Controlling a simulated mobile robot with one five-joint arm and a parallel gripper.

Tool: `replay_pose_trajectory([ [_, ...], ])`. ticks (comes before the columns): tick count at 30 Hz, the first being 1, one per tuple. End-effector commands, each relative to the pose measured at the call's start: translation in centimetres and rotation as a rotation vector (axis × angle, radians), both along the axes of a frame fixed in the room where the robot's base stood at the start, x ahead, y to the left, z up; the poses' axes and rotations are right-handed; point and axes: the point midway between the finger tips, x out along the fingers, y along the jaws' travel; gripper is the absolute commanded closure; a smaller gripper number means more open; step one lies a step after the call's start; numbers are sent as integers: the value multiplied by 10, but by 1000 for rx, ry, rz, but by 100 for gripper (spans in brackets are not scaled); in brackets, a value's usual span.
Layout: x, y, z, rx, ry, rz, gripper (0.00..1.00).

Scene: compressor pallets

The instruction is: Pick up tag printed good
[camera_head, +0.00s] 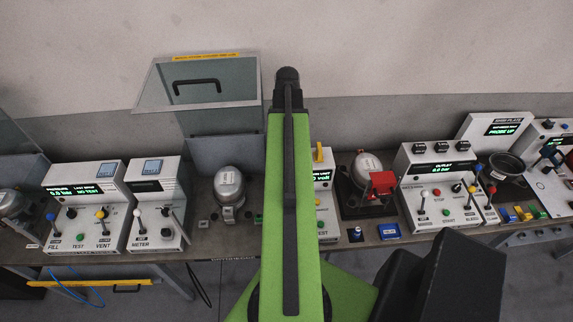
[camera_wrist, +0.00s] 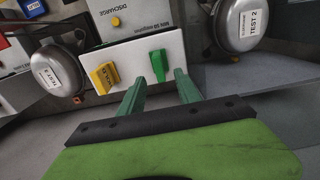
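A green tag (camera_wrist: 158,65) stands against a white panel (camera_wrist: 135,68) in the wrist view; I cannot read any print on it. A yellow tag (camera_wrist: 106,77) with dark lettering stands to its left on the same panel. My gripper (camera_wrist: 158,80) has two green fingers, apart and empty. Their tips lie just short of the green tag, one toward each side of it, with no clear contact. In the head view my green arm hides the gripper and the bench middle.
In the wrist view, a compressor labelled TEST 2 (camera_wrist: 248,20) is to the right and another compressor (camera_wrist: 58,72) to the left. In the head view, a red part (camera_head: 382,183) and a control box (camera_head: 440,190) stand on the bench right of my arm.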

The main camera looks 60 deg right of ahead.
Motion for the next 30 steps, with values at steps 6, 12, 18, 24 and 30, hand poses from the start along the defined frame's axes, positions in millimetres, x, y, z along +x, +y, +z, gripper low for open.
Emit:
replay_pose_trajectory([
  [6, 0, 0, -35, 0, 0, 0, 60],
  [12, 0, 0, -39, 0, 0, 0, 60],
  [18, -2, 2, -73, 0, 0, 0, 60],
  [24, -2, 2, -87, 0, 0, 1, 60],
  [30, -2, 2, -84, 0, 0, 1, 65],
])
